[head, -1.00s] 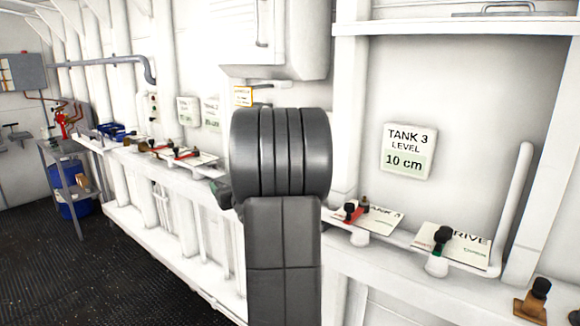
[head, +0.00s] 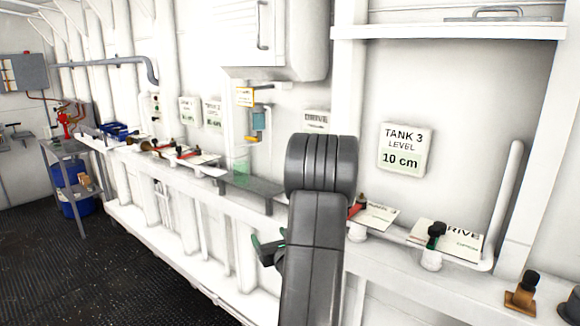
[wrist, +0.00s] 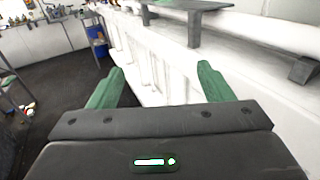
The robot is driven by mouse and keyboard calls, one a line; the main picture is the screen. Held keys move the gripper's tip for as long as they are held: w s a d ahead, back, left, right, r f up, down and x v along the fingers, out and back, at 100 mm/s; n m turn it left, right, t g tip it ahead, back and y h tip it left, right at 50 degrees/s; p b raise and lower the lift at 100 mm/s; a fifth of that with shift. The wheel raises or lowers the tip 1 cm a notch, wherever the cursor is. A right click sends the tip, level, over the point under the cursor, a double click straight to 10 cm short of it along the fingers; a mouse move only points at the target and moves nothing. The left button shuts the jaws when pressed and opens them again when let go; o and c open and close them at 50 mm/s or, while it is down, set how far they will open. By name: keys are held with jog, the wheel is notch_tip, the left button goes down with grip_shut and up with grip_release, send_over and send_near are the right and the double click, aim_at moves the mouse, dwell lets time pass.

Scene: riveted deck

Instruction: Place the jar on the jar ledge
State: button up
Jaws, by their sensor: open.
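A translucent pale-green vessel, which looks like the jar (head: 241,167), stands upright on a dark grey ledge (head: 262,190) on the wall rail in the head view. This ledge looks like the jar ledge. It also shows at the top of the wrist view (wrist: 200,5), where the jar is not visible. My gripper (head: 262,248) is below and in front of the ledge, apart from it and from the jar. In the wrist view its green fingers (wrist: 161,70) are spread with nothing between them.
A blue cylinder (head: 258,120) hangs on the wall above the ledge. Red-handled valves and cards line the rail on both sides, with a black-knobbed valve (head: 436,234) at right. The dark floor (head: 120,270) is clear.

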jog(key=s+d+f+m+t+h, duration=0.1)
jog(key=s+d+f, duration=0.1)
jog(key=d+f, duration=0.2)
jog(key=shift+s+d, duration=0.3)
jog(key=shift+s, duration=0.1)
jog(key=shift+f, duration=0.1)
